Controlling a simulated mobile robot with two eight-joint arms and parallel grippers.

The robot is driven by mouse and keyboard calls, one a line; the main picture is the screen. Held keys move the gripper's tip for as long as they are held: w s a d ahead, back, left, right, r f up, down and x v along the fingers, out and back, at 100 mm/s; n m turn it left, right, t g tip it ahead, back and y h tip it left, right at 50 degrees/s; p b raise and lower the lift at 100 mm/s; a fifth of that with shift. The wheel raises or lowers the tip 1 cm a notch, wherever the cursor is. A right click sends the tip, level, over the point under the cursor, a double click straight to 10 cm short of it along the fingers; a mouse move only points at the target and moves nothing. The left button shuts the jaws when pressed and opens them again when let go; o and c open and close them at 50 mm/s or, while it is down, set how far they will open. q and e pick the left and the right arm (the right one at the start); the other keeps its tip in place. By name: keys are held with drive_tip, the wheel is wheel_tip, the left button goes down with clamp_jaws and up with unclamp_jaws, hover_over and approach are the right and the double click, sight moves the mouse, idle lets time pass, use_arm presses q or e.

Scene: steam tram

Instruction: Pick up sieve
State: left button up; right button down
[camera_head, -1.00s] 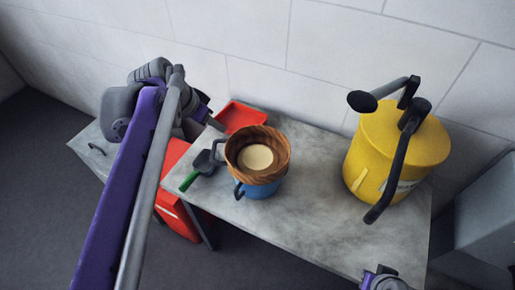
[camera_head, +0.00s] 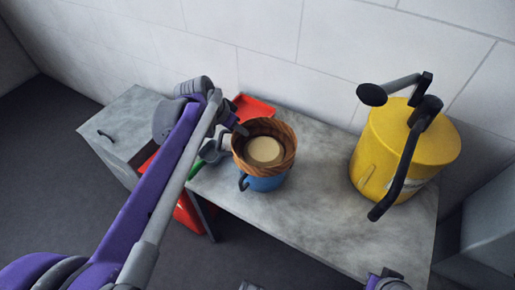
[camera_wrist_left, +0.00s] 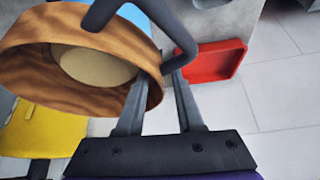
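The sieve (camera_head: 283,138) has a round wooden rim and a pale round middle. It sits on top of a blue mug (camera_head: 265,184) on the grey table. My left gripper (camera_head: 238,131) is at the sieve's left side by the handle. In the left wrist view, the left gripper (camera_wrist_left: 160,92) has its fingers apart, with the handle's lower end near the gap. Contact cannot be told. Part of my right gripper (camera_head: 386,281) shows at the bottom edge.
A yellow canister (camera_head: 385,155) with dark handles stands to the right on the table (camera_head: 320,200). A red tray (camera_head: 256,105) lies behind the sieve. A green-handled scoop (camera_head: 212,153) lies left, partly hidden by my arm. The table front is clear.

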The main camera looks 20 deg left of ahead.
use_arm(q)
clamp_jaws()
idle(1.3)
